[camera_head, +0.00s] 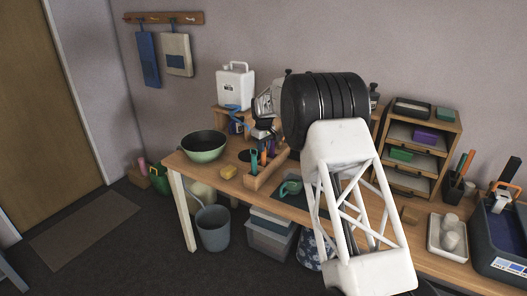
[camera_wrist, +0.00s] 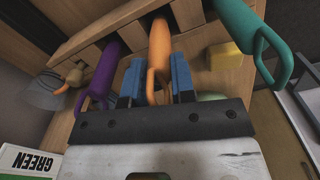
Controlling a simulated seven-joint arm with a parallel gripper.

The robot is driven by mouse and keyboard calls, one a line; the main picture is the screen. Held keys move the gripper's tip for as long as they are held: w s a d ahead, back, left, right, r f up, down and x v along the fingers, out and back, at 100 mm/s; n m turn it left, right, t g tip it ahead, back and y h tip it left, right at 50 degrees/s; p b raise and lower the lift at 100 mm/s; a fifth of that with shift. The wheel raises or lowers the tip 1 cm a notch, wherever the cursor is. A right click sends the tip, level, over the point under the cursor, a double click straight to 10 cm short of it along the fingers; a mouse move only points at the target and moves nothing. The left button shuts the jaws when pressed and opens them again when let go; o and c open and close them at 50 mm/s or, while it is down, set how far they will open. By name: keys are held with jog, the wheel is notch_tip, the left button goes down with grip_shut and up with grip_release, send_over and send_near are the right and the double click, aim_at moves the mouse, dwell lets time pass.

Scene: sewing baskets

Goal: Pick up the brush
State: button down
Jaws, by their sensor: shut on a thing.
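A wooden rack (camera_head: 266,178) on the table holds several upright tools with coloured handles; it also shows in the wrist view (camera_wrist: 128,14). In the wrist view my gripper (camera_wrist: 158,80) is shut on an orange handle (camera_wrist: 159,42), with one blue finger on each side. The orange handle still reaches down into the rack. A purple hooked handle (camera_wrist: 104,68) is on its left and a teal one (camera_wrist: 238,22) on its right. The tools' lower ends are hidden, so I cannot tell which is the brush. In the head view my gripper (camera_head: 264,132) is above the rack, partly hidden.
A white jug (camera_head: 235,88) stands behind. A drawer shelf (camera_head: 424,145), a white tray (camera_head: 446,238) and a dark bin (camera_head: 500,235) are to the right.

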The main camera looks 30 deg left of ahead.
notch_tip(320, 180, up, 10)
jog(key=shift+f, duration=0.15)
dwell(0.4)
jog(key=shift+d, duration=0.1)
dwell(0.5)
